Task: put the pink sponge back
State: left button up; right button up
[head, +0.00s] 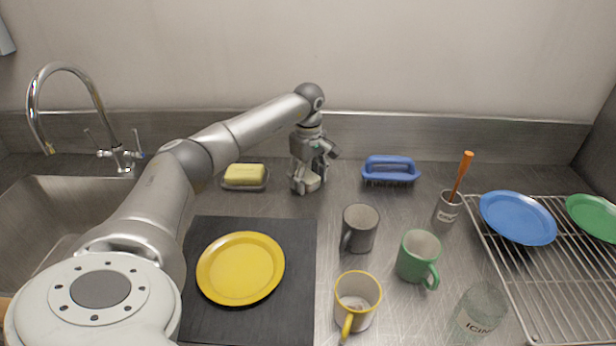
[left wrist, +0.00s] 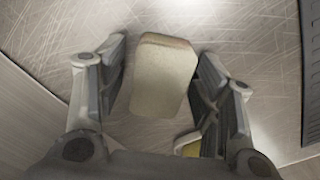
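A pale beige, rounded block (left wrist: 163,75), seemingly a sponge, lies between the fingers of my left gripper (left wrist: 163,88) in the left wrist view. In the head view my left gripper (head: 308,187) is low over the counter near the back wall, and the block there is hard to tell from the fingers. A yellow sponge (head: 244,174) sits on a grey dish (head: 232,187) left of the gripper. My right gripper is not in view.
A blue brush (head: 390,169) is right of the gripper. A yellow plate (head: 240,268) lies on a black mat (head: 300,320) in front. A grey mug (head: 360,230), green mug (head: 417,257) and yellow-rimmed mug (head: 356,300) stand at front right. The sink (head: 70,205) is at left.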

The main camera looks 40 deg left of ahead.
aim_at(308, 176)
pick_arm(q)
notch_tip(308, 176, up, 12)
jog(key=b, duration=0.1)
jog(key=shift+r, duration=0.25)
dwell(0.5)
